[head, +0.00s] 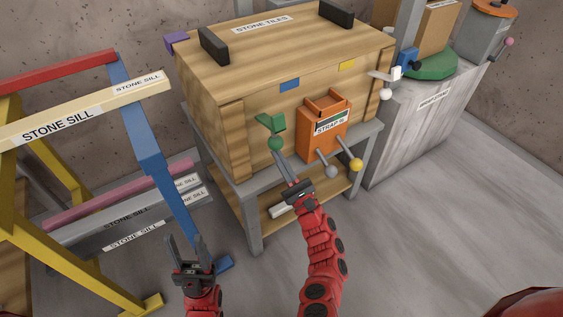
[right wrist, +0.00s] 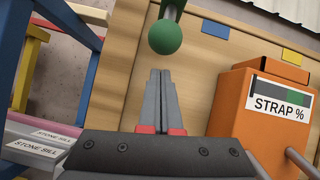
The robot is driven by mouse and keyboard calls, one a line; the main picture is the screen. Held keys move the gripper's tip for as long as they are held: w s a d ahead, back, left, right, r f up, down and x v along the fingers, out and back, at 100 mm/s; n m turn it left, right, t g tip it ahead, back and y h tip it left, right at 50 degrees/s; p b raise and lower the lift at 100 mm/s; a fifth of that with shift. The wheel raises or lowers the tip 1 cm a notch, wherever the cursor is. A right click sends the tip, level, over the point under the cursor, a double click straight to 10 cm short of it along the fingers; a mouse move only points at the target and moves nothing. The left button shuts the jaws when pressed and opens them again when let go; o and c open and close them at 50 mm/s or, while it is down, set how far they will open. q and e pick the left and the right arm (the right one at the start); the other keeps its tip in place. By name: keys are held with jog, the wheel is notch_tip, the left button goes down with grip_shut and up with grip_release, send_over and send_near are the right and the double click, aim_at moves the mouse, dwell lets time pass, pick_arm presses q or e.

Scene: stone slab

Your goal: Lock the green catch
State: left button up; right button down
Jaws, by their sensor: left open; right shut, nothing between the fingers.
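The green catch (head: 270,122) is on the front of the wooden crate (head: 245,110), with a round green knob (head: 275,144) at its lower end. My left gripper (head: 186,240) is open and empty, low at the left, away from the crate.
An orange box (head: 325,125) labelled STRAP % with grey and yellow knobbed levers stands right of the catch. A white lever (head: 385,78) is at the crate's right end. A rack with a blue post (head: 140,120) and stone sills stands left. Floor at right is clear.

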aim_at(281, 116)
jog(key=shift+s+r, duration=0.2)
jog(key=shift+r, duration=0.25)
jog(key=r+g+h+p, duration=0.2)
jog(key=r+g+p, duration=0.1)
jog(key=p, duration=1.2)
jog(key=s+d+r+g+h+p, duration=0.1)
jog(key=r+g+p, duration=0.3)
jog(key=p, duration=1.1)
jog(key=s+r+g+h+p, duration=0.1)
jog(key=r+g+h+p, duration=0.2)
jog(key=p, duration=1.3)
jog(key=shift+s+d+r+m+g+h, duration=0.1)
jog(key=shift+r+m+g+h, duration=0.1)
jog(key=shift+r, duration=0.7)
jog(key=shift+s+d+r+m+g+h, duration=0.1)
jog(key=shift+r+h, duration=0.1)
jog(key=shift+r, duration=0.65)
jog(key=shift+w+a+r+p, duration=0.15)
jog(key=shift+w+r+p, duration=0.25)
jog(key=shift+p, duration=0.5)
jog(key=shift+w+r+p, duration=0.15)
jog(key=shift+r+p, duration=0.1)
jog(key=shift+p, duration=0.05)
